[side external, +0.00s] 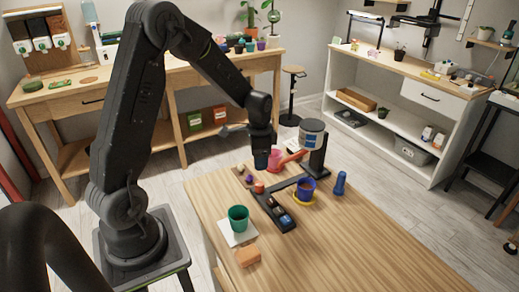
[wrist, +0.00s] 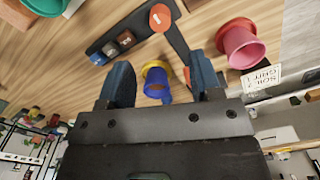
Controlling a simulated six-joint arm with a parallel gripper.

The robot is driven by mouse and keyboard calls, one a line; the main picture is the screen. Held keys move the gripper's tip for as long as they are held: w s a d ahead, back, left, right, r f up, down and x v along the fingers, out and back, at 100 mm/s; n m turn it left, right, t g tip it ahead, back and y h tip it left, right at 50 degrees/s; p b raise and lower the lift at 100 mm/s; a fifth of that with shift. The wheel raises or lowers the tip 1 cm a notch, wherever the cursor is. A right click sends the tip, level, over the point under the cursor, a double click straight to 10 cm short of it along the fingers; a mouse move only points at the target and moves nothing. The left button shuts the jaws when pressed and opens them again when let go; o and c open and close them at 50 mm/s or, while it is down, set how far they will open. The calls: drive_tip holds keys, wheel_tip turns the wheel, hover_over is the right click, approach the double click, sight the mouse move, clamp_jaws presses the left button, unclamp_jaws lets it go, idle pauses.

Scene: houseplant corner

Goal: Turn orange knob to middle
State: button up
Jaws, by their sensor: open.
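The orange knob (side external: 259,187) sits at the far end of a black panel (side external: 277,212) on the wooden table. In the wrist view the orange knob (wrist: 160,18) shows its round face with a small pale mark; I cannot tell its setting. My gripper (side external: 262,160) hangs above the table, over the knob's far side. In the wrist view its two dark blue fingers (wrist: 158,62) are apart, with nothing held between them. The knob lies beyond the fingertips, apart from them.
A pink pot (side external: 275,157) stands close to my gripper. A blue pot (side external: 306,188) on a yellow saucer, a green pot (side external: 238,218) and a blue bottle (side external: 340,183) stand nearby. The table's right front is clear.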

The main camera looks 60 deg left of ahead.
drive_tip(key=shift+r, duration=1.55)
drive_tip(key=s+d+r+n+t, duration=0.25)
drive_tip(key=s+d+r, duration=0.35)
drive_tip(key=d+r, duration=0.4)
drive_tip(key=s+d+r+n+t, duration=0.1)
drive_tip(key=s+d+r, duration=0.1)
drive_tip(key=s, duration=0.3)
drive_tip(key=s+d+r+n+t, duration=0.1)
drive_tip(key=s+d+r+t, duration=0.1)
drive_tip(key=s, duration=0.4)
drive_tip(key=shift+d+r, duration=0.85)
drive_tip(key=shift+d, duration=0.35)
